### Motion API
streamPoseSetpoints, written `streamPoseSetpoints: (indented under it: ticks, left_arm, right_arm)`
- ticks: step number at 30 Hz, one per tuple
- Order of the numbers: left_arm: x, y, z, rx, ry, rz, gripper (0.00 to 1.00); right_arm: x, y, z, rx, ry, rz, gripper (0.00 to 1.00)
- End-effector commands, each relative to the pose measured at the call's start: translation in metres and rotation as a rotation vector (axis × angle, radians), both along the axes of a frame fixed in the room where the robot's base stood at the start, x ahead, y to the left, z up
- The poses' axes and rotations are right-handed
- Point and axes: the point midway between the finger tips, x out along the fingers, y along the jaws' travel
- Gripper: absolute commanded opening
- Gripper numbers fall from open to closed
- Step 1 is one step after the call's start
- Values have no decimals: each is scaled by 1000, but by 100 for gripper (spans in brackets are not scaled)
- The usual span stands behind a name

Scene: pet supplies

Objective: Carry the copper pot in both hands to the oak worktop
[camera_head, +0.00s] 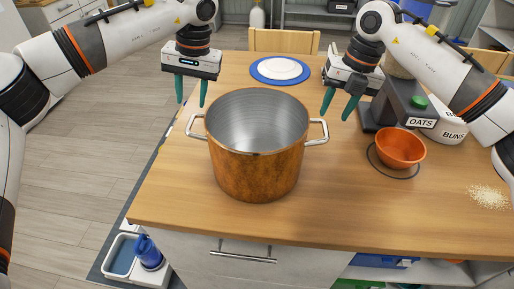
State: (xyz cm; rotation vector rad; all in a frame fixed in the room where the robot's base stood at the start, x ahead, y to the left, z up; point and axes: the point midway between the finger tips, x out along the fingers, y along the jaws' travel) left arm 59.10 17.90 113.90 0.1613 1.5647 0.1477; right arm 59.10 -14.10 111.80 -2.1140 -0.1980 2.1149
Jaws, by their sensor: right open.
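The copper pot (255,172) stands upright on a wooden worktop (190,212), with a silvery inside and a loop handle on each side. The left handle (193,127) and the right handle (323,131) are both free. My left gripper (190,104) is above and a little left of the left handle, its green fingers apart and pointing down, empty. My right gripper (336,118) is above and a little right of the right handle, open and empty, apart from the pot. I cannot tell from this view whether this worktop is oak.
An orange bowl (401,147) sits under a grey dispenser (400,108) labelled OATS, right of the pot. A white plate on a blue mat (256,73) lies behind the pot. The front left surface is clear.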

Motion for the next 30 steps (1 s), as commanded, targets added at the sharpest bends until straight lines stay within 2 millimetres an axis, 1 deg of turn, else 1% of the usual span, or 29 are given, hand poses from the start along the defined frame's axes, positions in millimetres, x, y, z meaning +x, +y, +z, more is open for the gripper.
streamPoseSetpoints:
  ticks: [1,6,12,18,27,28,30]
  left_arm:
    - [0,3,-11,1,5,2,39]
    - [0,9,-44,1,4,1,39]
    - [0,15,-73,1,2,0,39]
    - [0,17,-86,-1,0,0,39]
    - [0,18,-88,0,0,0,39]
    - [0,18,-88,0,0,0,37]
    - [0,18,-88,0,0,0,26]
  right_arm:
    - [0,2,-11,-1,3,1,40]
    - [0,9,-43,0,2,0,40]
    - [0,15,-73,0,1,0,40]
    - [0,17,-86,1,1,0,40]
    - [0,18,-88,1,0,0,40]
    - [0,18,-88,1,0,0,39]
    - [0,18,-88,1,0,0,27]
